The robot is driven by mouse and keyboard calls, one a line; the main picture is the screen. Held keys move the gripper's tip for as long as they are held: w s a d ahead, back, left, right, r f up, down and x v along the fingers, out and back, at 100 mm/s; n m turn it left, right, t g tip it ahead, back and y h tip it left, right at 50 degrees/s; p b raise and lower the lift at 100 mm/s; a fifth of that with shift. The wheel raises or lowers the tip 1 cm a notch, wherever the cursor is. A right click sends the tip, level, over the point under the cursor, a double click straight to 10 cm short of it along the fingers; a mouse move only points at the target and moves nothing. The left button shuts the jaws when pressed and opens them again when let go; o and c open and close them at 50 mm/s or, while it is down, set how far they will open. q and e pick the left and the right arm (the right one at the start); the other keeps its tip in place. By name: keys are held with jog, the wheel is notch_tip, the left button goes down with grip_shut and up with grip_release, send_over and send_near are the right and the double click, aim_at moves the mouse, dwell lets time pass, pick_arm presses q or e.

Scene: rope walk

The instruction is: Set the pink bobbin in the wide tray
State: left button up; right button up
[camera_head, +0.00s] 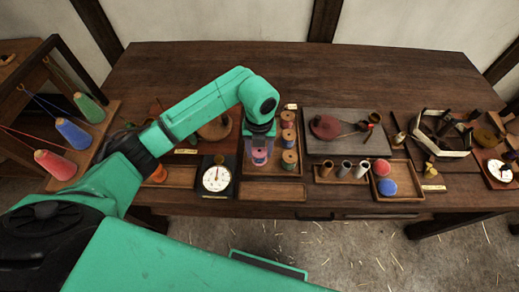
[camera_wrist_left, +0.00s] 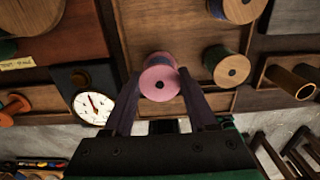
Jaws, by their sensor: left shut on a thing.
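The pink bobbin (camera_head: 259,157) is between the fingers of my left gripper (camera_head: 260,148), over a wooden tray (camera_head: 268,171) that holds several spools. In the left wrist view my left gripper (camera_wrist_left: 163,92) is shut on the pink bobbin (camera_wrist_left: 160,78), whose round pink end with a dark hole faces the camera. The tray's bare floor (camera_wrist_left: 194,45) shows behind it. I cannot tell whether the bobbin touches the tray floor. My right gripper is not in view.
Spools (camera_head: 289,138) line the tray's right side, close to the gripper. A dial scale (camera_head: 216,179) stands left. An empty shallow tray (camera_head: 272,192) lies in front. Right are a holder with small tubes (camera_head: 344,170) and a tray with red and blue balls (camera_head: 399,187).

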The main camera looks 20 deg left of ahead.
pick_arm(q)
jog(key=shift+f, duration=0.1)
jog(key=shift+f+b, duration=0.75)
jog(key=shift+f, duration=0.1)
jog(key=shift+f, duration=0.1)
jog(key=o, duration=1.2)
notch_tip(320, 180, up, 8)
jog(key=p, duration=0.5)
jog(key=shift+p, duration=0.3)
